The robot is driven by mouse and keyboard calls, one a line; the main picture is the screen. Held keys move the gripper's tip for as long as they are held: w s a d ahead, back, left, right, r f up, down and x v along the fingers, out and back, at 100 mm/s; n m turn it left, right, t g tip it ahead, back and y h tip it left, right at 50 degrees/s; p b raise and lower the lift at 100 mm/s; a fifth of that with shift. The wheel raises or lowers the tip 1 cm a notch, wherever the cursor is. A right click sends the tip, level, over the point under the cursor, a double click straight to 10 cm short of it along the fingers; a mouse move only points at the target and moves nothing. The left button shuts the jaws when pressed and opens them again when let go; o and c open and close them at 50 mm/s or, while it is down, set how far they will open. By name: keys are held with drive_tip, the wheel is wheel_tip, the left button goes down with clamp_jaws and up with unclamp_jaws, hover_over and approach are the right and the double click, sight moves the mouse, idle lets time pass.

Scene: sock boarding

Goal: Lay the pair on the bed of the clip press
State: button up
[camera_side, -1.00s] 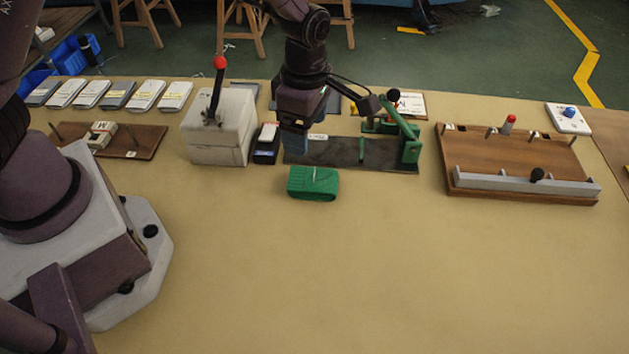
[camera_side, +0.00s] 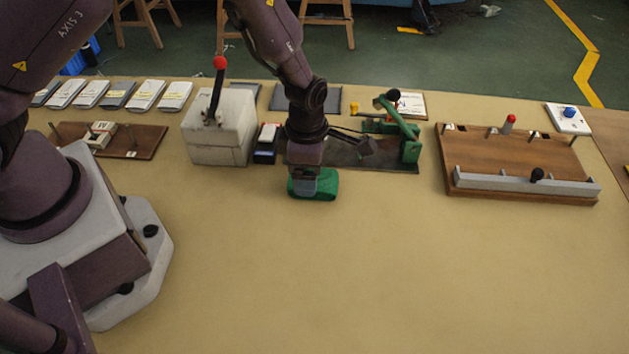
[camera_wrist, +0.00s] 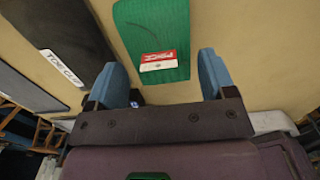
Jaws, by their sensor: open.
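The pair is a green folded knit bundle (camera_side: 328,186) lying on the tan table just in front of the clip press. In the wrist view the pair (camera_wrist: 150,22) shows its ribbed face and a red and white label. My gripper (camera_side: 312,188) is down at the pair and hides its left part in the side view. In the wrist view the blue fingers of my gripper (camera_wrist: 162,78) are wide apart, with the label end of the pair ahead of the gap. The clip press (camera_side: 410,140) has a green lever and a dark flat bed (camera_side: 375,159), partly behind my gripper, with nothing seen on it.
A white block with a red-knobbed lever (camera_side: 218,130) and a small dark box (camera_side: 266,150) stand left of the press. A wooden board with a grey rail (camera_side: 520,165) lies right. Several banded bundles (camera_side: 120,94) line the back left. The front table is clear.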

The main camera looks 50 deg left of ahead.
drive_tip(key=shift+f, duration=1.4)
drive_tip(key=c, duration=0.8)
drive_tip(key=shift+o, duration=0.2)
